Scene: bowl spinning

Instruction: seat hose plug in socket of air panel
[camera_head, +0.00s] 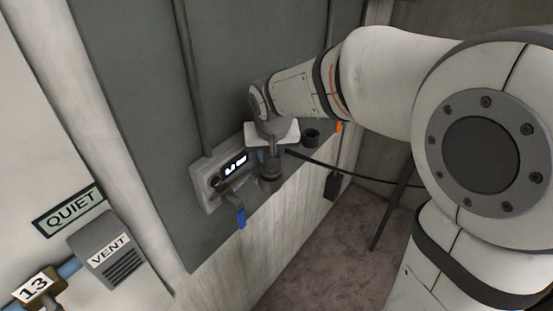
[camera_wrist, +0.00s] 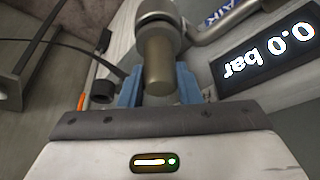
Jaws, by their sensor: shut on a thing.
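The air panel (camera_head: 206,195) is a pale box on the grey wall board, with a lit display (camera_head: 237,164). In the wrist view the display (camera_wrist: 265,52) reads 0.0 bar. My gripper (camera_wrist: 158,88) has blue fingers, shut on a brownish metal cylinder that looks like the hose plug (camera_wrist: 158,62). The cylinder lines up with a wider round metal fitting (camera_wrist: 157,14), likely the socket; whether it is inside or just against it I cannot tell. In the head view my gripper (camera_head: 271,146) is just above a dark round fitting (camera_head: 270,176). A black hose (camera_head: 350,172) runs right from near the gripper.
A blue lever (camera_head: 241,216) hangs below the panel. A black cup-like holder (camera_head: 311,137) and an orange piece (camera_head: 338,128) are right of the gripper. A dark block (camera_head: 332,186) hangs by the wall edge. A VENT box (camera_head: 107,252) is at lower left.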

